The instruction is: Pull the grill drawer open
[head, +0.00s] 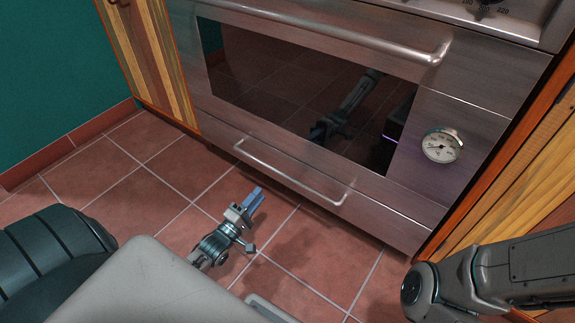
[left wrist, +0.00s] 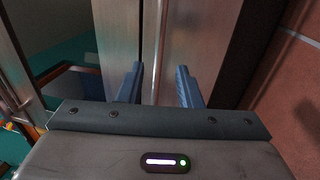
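The grill drawer (head: 225,143) is the low metal panel under the oven door, and it looks shut. Its long bar handle (head: 290,172) runs across the front. My left gripper (head: 256,197) is low over the floor, in front of the handle and apart from it in the head view. In the left wrist view my left gripper (left wrist: 159,84) is open, its two blue fingers apart. The handle (left wrist: 160,45) shows as a thin bar beyond and between the fingertips. My right arm comes in at the lower right of the head view; its gripper is out of the picture.
Above the drawer is the oven's dark glass door (head: 310,90) with its own long bar handle (head: 340,38). A round thermometer dial (head: 441,147) sits at its right. Wooden cabinets flank the oven. The tiled floor (head: 140,190) in front is clear.

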